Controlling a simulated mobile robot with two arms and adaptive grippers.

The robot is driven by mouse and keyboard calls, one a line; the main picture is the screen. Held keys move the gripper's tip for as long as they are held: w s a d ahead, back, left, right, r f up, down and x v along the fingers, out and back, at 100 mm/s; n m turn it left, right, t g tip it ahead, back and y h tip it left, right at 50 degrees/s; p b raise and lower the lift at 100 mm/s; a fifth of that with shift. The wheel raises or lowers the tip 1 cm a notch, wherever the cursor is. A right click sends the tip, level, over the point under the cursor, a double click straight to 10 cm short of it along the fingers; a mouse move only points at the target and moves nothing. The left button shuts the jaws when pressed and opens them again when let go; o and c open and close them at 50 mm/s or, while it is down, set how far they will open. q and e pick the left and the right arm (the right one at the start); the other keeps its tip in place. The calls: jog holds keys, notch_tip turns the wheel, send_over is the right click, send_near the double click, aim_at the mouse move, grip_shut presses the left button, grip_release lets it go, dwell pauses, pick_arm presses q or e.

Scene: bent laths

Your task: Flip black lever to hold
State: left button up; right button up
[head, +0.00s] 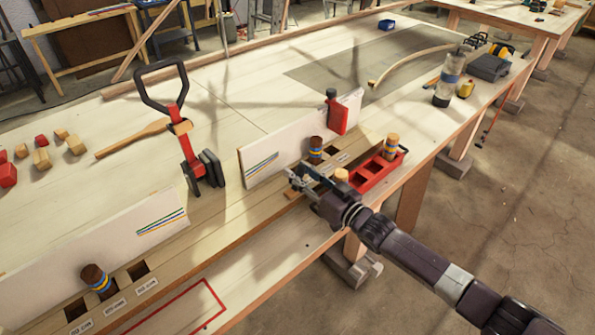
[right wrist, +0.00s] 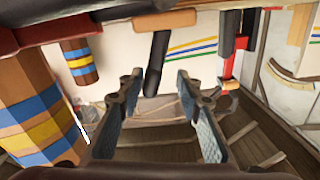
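A tool with a black loop handle (head: 163,88), a red stem (head: 187,145) and black pads (head: 207,168) stands upright at the white board's gap, left of my right gripper. A second red piece with a black knob (head: 331,96) stands on the board further back. My right gripper (head: 300,183) is over the bench's near edge, beside the red tray, apart from both. In the right wrist view its fingers (right wrist: 158,90) are spread and empty. A black bar (right wrist: 157,63) shows beyond them; I cannot tell which piece it belongs to. My left gripper is out of view.
A red tray (head: 376,172) and banded pegs (head: 390,147) are close by my right gripper; a large banded peg (right wrist: 32,115) is near in the wrist view. Wooden and red blocks (head: 42,160) lie at left. A bottle (head: 448,80) stands at right.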

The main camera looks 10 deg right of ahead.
jog(key=v, duration=1.1)
